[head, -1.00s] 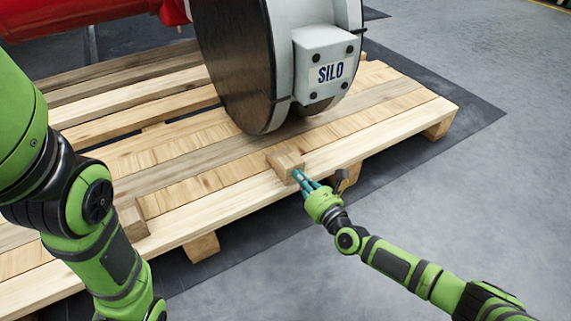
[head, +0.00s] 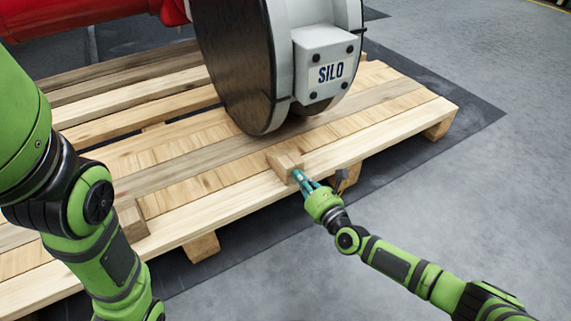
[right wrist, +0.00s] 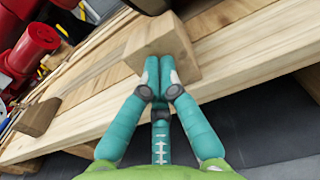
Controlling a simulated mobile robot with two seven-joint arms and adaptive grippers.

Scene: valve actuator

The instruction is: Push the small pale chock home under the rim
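The small pale chock (head: 283,162) is a wooden block lying on the pallet's near boards, a short way in front of the rim (head: 266,128) of the big round dark-faced body. In the right wrist view the chock (right wrist: 165,40) is just beyond my fingertips. My right gripper (head: 299,177) has its teal fingers together, with the tips at the chock's near face. The right wrist view shows the gripper (right wrist: 161,66) shut with nothing between the fingers. Whether the tips press on the chock is hard to tell. My left gripper is out of view; only its arm shows.
The wooden pallet (head: 390,127) has gaps between its boards. A second wood block (head: 131,219) lies on it to the left, also in the right wrist view (right wrist: 38,117). Grey floor is clear at right.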

